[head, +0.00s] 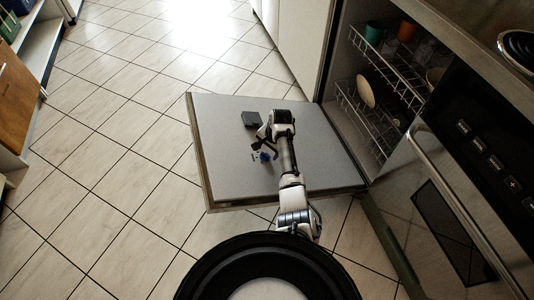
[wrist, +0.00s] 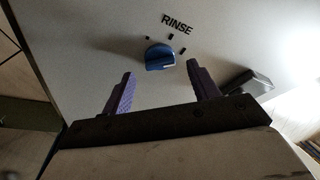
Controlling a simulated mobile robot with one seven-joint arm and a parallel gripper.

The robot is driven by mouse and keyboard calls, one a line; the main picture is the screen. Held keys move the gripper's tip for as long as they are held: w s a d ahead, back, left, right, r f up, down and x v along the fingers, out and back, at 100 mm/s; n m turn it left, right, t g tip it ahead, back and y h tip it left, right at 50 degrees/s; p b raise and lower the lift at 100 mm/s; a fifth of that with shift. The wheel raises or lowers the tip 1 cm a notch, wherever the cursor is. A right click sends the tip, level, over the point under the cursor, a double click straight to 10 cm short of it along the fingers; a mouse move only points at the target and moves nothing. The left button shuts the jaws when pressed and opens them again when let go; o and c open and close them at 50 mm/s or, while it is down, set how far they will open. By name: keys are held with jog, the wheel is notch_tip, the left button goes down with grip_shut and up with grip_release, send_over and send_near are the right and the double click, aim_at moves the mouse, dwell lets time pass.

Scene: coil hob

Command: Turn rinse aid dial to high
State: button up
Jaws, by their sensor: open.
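The rinse aid dial (wrist: 160,57) is a small blue knob on the grey inner face of the open dishwasher door (head: 225,170). In the wrist view the word RINSE and several small dark marks sit above and beside it. The dial also shows small in the head view (head: 265,156). My gripper (wrist: 160,78) is open, its two purple-padded fingers apart. In the wrist view the dial lies between and just beyond the fingertips, and I see no contact. The setting the dial points to is not clear.
A dark box-like part (head: 251,119), likely the dispenser, lies on the door near my gripper. Dishwasher racks (head: 385,60) with cups and a plate stand at the right, beside an oven (head: 450,200). Tiled floor is clear to the left.

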aim_at(265, 156)
jog(key=shift+x, duration=1.25)
jog(key=c, duration=1)
